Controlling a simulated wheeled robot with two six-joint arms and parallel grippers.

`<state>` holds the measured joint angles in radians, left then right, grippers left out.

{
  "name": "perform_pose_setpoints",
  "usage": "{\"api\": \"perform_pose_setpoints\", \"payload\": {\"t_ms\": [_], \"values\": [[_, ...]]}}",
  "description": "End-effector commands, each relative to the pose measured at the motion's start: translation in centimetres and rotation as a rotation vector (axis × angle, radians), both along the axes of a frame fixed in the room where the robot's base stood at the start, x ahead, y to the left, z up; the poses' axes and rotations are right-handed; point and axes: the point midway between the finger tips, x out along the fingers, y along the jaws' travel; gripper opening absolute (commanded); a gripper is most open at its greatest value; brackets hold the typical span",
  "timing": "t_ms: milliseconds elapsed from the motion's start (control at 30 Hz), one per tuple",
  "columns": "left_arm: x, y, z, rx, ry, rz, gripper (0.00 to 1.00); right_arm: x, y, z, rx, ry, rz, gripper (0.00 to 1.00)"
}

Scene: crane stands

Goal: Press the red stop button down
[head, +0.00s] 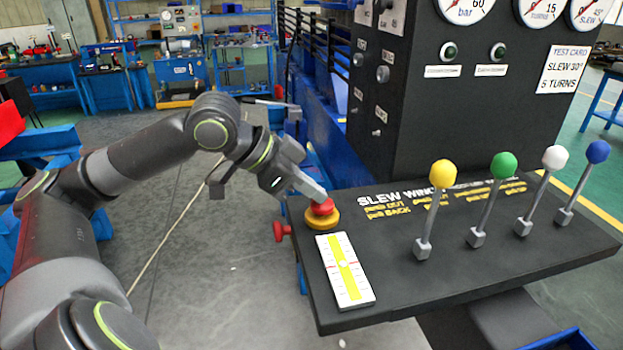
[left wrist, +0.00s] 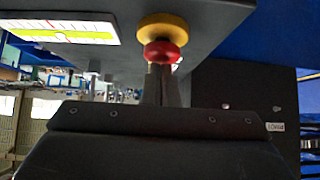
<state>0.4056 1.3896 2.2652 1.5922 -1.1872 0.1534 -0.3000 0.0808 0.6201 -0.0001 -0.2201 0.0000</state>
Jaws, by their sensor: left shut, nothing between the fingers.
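My right gripper is not in view.
A white and yellow scale plate (head: 345,271) lies beside the button on the desk (head: 400,282). Levers with yellow (head: 443,173), green (head: 503,165), white (head: 555,157) and blue (head: 597,152) knobs stand to the right. A dark gauge panel (head: 450,100) rises behind.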

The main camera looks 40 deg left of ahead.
Motion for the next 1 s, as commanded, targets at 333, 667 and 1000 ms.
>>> {"api": "perform_pose_setpoints", "payload": {"t_ms": [333, 667, 1000], "values": [[0.0, 0.1, 1.5, 0.002, 0.011, 0.000, 0.00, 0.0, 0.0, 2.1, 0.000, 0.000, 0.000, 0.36], [0.4, 0.8, 4.2, 0.005, 0.002, 0.007, 0.00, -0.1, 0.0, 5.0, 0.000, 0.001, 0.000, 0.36], [-0.6, 1.6, 5.3, 0.007, 0.002, 0.006, 0.00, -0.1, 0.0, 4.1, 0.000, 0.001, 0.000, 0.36]]}}
